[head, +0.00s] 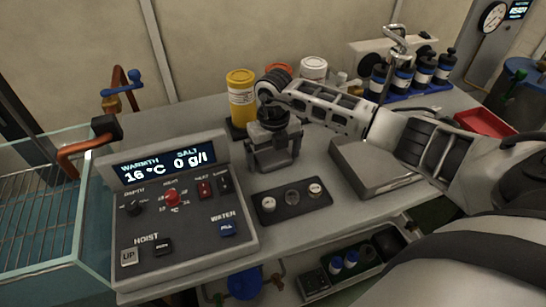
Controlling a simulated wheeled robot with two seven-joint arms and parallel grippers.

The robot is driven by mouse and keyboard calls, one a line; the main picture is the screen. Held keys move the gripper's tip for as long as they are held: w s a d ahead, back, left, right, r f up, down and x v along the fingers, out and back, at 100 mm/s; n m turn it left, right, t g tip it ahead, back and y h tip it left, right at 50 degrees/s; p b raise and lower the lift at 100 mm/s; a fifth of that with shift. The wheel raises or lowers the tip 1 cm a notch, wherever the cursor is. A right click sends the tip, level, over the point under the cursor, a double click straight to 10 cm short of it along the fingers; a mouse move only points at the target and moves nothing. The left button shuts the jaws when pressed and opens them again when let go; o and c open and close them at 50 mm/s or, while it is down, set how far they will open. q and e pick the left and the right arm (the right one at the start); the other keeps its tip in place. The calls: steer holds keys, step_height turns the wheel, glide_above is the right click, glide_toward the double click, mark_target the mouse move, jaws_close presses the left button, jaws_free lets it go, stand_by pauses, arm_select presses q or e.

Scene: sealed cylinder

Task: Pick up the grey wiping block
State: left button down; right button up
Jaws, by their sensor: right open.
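My right gripper (274,158) is over the middle of the grey worktop (235,272), pointing down behind the dark strip of round knobs. Its jaws are open. I cannot clearly make out the grey wiping block; grey shapes at the jaws blend together, and the hand hides part of the worktop there. I cannot tell whether anything is between the fingers. My left gripper is not in view.
A control panel (180,243) reads 16 °C and 0 g/l. Close by are the knob strip (292,200), a yellow canister (241,98) and a flat grey metal box (372,178). Blue-labelled bottles (401,80) and a red tray (484,122) stand right. A glass tank (50,215) is left.

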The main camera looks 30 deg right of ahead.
steer(key=c, duration=1)
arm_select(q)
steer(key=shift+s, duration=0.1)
arm_select(e)
steer(key=shift+r, duration=0.15)
steer(key=shift+r, duration=0.25)
step_height(320, 180, up, 2)
steer(key=shift+r+b, duration=0.1)
steer(key=shift+b, duration=0.4)
arm_select(q)
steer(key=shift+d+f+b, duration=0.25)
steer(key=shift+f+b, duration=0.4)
steer(key=shift+b, duration=0.6)
arm_select(e)
steer(key=s+r, duration=0.3)
steer(key=s, duration=0.1)
steer(key=s+d+r, duration=0.1)
steer(key=s+r, duration=0.2)
steer(key=s, duration=0.2)
steer(key=s+d+r, duration=0.1)
steer(key=s+r, duration=0.3)
steer(key=shift+s+d, duration=0.25)
steer(key=shift+s, duration=0.15)
